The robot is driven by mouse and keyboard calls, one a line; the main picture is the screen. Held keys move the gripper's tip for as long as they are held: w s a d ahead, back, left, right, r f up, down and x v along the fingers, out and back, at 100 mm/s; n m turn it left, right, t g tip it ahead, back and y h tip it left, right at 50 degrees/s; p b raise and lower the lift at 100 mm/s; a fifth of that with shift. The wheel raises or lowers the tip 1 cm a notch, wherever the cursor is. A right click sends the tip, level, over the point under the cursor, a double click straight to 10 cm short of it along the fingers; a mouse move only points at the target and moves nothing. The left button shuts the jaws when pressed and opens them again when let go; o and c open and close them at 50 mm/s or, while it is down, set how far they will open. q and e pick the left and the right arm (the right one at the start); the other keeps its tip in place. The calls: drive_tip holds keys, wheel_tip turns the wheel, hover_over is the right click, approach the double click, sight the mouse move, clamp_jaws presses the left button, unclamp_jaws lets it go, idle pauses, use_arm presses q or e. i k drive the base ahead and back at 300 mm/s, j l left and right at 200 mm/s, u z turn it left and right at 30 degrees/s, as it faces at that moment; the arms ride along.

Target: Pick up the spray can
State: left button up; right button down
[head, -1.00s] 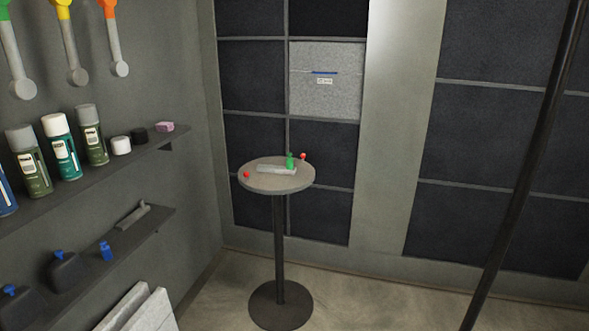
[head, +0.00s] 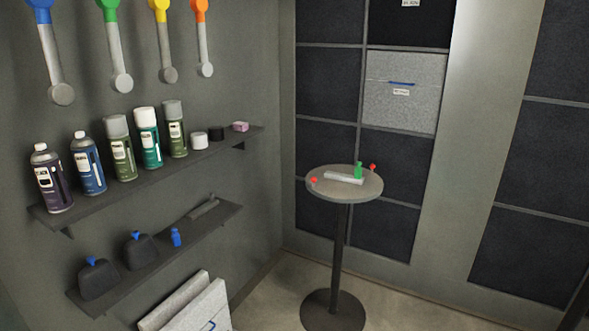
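Several spray cans stand upright in a row on the upper wall shelf (head: 150,188) at the left. From left to right there is a purple can (head: 51,180), a blue can (head: 88,164), an olive-green can (head: 120,148), a teal can with a white cap (head: 148,138) and another olive-green can (head: 176,130). The task does not say which can is meant. Neither of my grippers is in view.
A lower shelf (head: 150,252) holds dark containers with blue caps. Pale panels (head: 190,305) lean below. Coloured-top tools hang above. Open floor lies around the table.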

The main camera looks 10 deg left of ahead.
sight(83, 150)
drive_tip(key=u, duration=1.45)
